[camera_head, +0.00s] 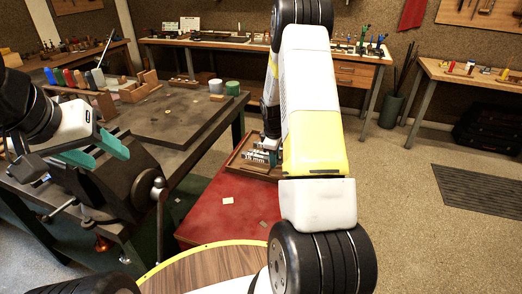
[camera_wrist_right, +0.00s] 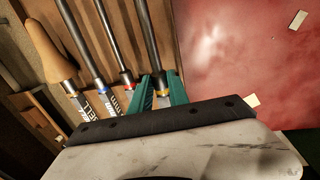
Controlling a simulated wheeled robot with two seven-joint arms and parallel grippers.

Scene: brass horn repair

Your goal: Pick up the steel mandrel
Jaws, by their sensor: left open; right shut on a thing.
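Several steel mandrels lie side by side in a wooden tray (camera_head: 236,168) on the red bench top. In the right wrist view, the teal fingers of my right gripper (camera_wrist_right: 160,90) are shut on the rightmost steel mandrel (camera_wrist_right: 146,42), near its yellow-banded end. Two more mandrels (camera_wrist_right: 116,42) (camera_wrist_right: 82,42) lie to its left with red and blue bands. I cannot tell whether the held one is clear of the tray. In the head view my right arm hides most of the right gripper. My left gripper (camera_head: 100,150) is open and empty above the vise.
A wooden-handled tool (camera_wrist_right: 48,52) lies left of the mandrels. The dark vise (camera_head: 128,178) stands on the left bench (camera_head: 180,120), with cans behind. The red bench top (camera_head: 222,205) is mostly clear apart from small pale cards. A round wooden top (camera_head: 215,264) is in front.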

